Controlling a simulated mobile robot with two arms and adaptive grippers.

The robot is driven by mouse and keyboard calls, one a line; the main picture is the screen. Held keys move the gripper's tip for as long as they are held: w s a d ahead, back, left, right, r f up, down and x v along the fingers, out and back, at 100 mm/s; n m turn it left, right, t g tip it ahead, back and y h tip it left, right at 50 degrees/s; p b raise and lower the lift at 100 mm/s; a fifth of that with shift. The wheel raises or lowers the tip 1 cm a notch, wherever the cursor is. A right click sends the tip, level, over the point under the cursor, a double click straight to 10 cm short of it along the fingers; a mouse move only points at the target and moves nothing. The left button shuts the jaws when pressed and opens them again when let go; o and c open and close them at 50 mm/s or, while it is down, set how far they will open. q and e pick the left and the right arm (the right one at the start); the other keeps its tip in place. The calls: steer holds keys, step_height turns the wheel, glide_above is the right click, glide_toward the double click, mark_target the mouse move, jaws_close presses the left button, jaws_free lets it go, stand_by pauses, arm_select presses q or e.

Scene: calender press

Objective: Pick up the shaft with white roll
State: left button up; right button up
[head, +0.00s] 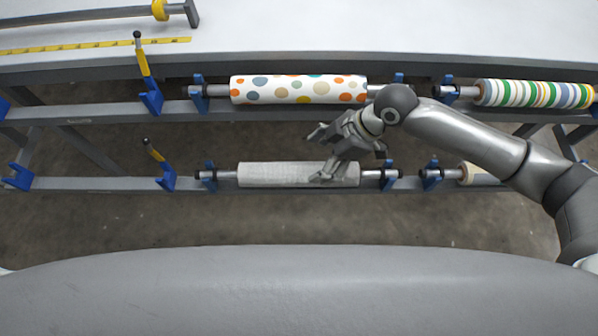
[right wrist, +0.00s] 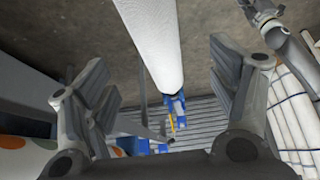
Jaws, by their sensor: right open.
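The shaft with the white roll (head: 275,174) lies level on blue holders on the lower rail in the head view. Its bare metal ends show on both sides. My right gripper (head: 322,155) is open at the right half of this roll, with one finger in front of it and the other toward the rail behind. In the right wrist view the white roll (right wrist: 152,40) runs between the two spread fingers (right wrist: 160,78). Whether the fingers touch it cannot be told. My left gripper does not show in the head view.
A polka-dot roll (head: 300,89) sits on the upper rail close behind my right gripper. A striped roll (head: 535,94) is at the upper right, and another roll (head: 478,175) is partly hidden below my right arm. The white tabletop (head: 330,35) lies beyond.

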mark_target(304, 169)
steer(key=shift+p+x, duration=0.7)
steer(key=shift+x, duration=4.65)
steer(key=shift+w+d, duration=0.15)
steer(key=c, duration=1.4)
steer(key=shift+c, duration=0.2)
steer(key=shift+r, duration=0.15)
